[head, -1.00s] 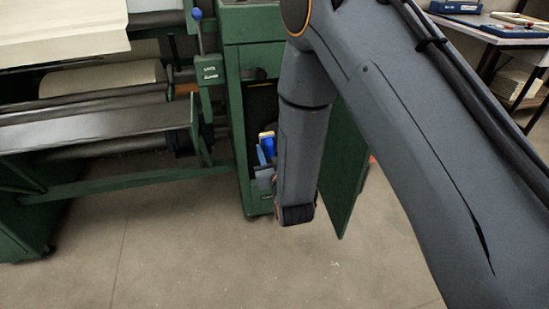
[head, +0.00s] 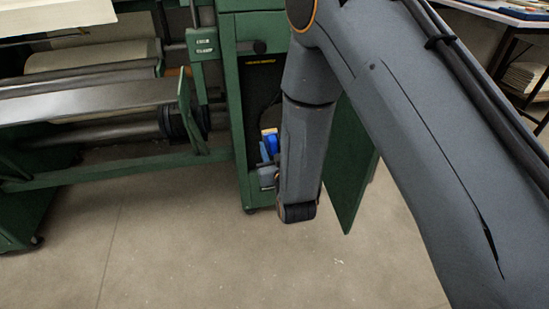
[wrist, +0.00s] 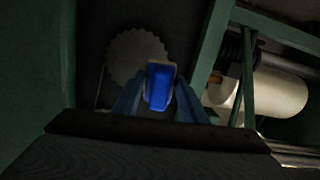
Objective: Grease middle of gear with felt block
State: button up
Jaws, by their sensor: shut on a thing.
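The gear (wrist: 138,52) is a pale toothed disc inside the dark opening of the green machine, in the wrist view. My gripper (wrist: 160,100) is shut on the felt block (wrist: 159,86), which shows a blue body with a paler edge at its top. In the wrist view the block overlaps the lower right of the gear; I cannot tell whether it touches. In the head view the blue block (head: 270,146) shows at the cabinet opening, and my arm hides most of the gripper. The gear is not visible there.
The green cabinet (head: 232,120) frames the opening, with its door (head: 350,170) open on the right. Rollers and a bar (head: 90,98) are on the left. The wrist view shows a green frame (wrist: 212,45) and a pale roll (wrist: 275,92) at right. The floor is clear.

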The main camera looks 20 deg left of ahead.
jog(key=shift+w+f+b, duration=0.2)
jog(key=shift+f+b, duration=0.15)
jog(key=shift+f, duration=0.2)
jog(key=shift+w+f+b, duration=0.2)
jog(key=shift+f+b, duration=0.15)
jog(key=shift+f, duration=0.15)
jog(key=shift+r+b+x, duration=0.2)
jog(key=shift+b+x, duration=0.5)
jog(key=shift+x, duration=0.75)
jog(key=shift+r+b+x, duration=0.15)
jog(key=shift+b+x, duration=0.55)
jog(key=shift+x, duration=0.75)
jog(key=shift+x, duration=1)
jog(key=shift+r, duration=0.1)
jog(key=w+d+r+p, duration=0.1)
jog(key=w+d+p, duration=0.2)
jog(key=d, duration=0.2)
jog(key=shift+w+d+r, duration=0.2)
jog(key=shift+d+r, duration=0.15)
jog(key=shift+r, duration=0.05)
